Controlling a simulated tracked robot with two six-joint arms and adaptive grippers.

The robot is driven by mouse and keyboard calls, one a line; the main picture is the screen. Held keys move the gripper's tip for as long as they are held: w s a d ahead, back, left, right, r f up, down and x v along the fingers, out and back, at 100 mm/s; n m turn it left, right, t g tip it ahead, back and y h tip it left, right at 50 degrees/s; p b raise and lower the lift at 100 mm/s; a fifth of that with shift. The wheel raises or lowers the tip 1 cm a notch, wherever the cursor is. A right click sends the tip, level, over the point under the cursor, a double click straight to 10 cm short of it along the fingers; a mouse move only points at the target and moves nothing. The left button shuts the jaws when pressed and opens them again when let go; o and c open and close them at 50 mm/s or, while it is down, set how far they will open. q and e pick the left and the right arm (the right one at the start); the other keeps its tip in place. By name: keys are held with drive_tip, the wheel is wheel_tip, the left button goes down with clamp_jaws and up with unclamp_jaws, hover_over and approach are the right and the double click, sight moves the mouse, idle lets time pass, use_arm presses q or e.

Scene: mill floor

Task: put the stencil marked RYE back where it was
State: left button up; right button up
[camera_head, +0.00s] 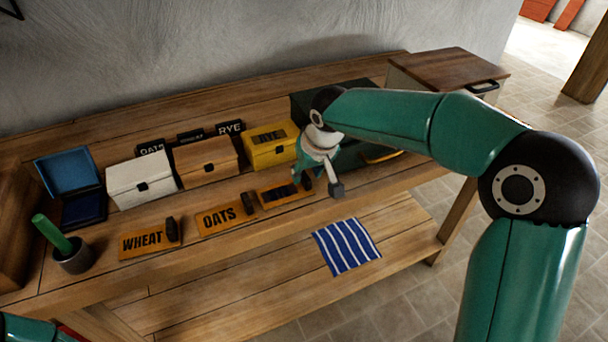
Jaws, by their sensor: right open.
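An orange stencil plate (284,194) lies at the right end of a row on the bench. Its dark marks are too blurred and partly covered to read. The stencil marked WHEAT (143,241) and the stencil marked OATS (218,218) lie to its left, each with a dark grip. My right gripper (318,186) is open at the right end of the unread plate, its fingers pointing down. I cannot tell whether it touches the plate. Dark lettering that looks like RYE shows on the yellow box (257,155) behind. My left gripper is out of view.
A white box (142,184) and a wooden box (207,163) stand left of the yellow one, with black name signs (230,128) behind. A blue ink pad (82,210) and a cup (74,259) stand left. A striped cloth (346,247) lies in front, lower down.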

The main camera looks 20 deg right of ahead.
drive_tip(key=v, duration=1)
drive_tip(key=shift+p, duration=0.3)
drive_tip(key=shift+s, duration=0.1)
